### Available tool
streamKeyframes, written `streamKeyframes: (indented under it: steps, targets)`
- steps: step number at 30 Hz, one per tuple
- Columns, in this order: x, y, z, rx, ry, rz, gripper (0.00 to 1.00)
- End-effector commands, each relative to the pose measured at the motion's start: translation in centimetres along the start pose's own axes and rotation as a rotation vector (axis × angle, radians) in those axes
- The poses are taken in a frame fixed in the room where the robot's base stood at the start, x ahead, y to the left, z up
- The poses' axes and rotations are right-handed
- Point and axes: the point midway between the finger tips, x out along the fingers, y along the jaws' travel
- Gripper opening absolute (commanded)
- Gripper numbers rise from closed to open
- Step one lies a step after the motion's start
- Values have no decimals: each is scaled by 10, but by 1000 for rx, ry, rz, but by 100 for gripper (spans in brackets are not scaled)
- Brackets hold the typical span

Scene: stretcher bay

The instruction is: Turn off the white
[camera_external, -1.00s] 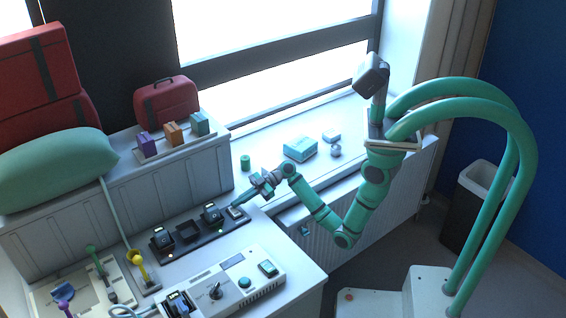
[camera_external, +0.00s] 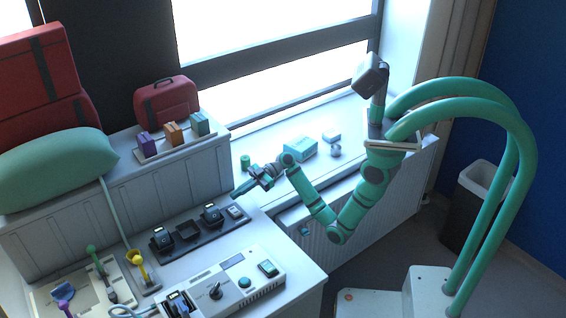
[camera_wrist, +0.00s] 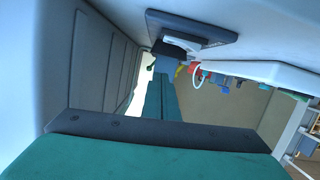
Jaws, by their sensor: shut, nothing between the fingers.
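A black strip (camera_external: 184,245) lies on the white worktop, with dark units seated along it. A small white-topped rocker or switch (camera_external: 235,212) sits at its right end; I cannot tell its position. A white device (camera_external: 205,279) with a black knob (camera_external: 215,291) and a teal button (camera_external: 244,283) stands in front. My gripper (camera_external: 236,192) is shut and empty, above and behind the strip's right end, apart from it. In the wrist view, a teal finger (camera_wrist: 140,160) fills the bottom, and a dark panel with a pale part (camera_wrist: 190,27) shows at the top.
A grey panelled ledge (camera_external: 120,195) rises behind the worktop, bearing a tray of coloured boxes and a red case (camera_external: 167,103). A teal box (camera_external: 300,148) and a green cylinder (camera_external: 245,161) are on the windowsill. Yellow and green tools stand at the left.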

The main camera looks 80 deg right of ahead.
Motion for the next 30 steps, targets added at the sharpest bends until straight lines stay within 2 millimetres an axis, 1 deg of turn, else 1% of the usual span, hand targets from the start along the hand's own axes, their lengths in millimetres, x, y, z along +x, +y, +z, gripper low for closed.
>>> streamKeyframes:
  steps: [1,6,12,18,30]
  targets:
    - [-14,2,4,7,-2,8,0]
    - [-49,4,4,5,-2,7,0]
    - [-79,5,4,5,-2,6,0]
    - [-92,6,4,6,-2,5,0]
    - [-93,5,4,5,-1,3,0]
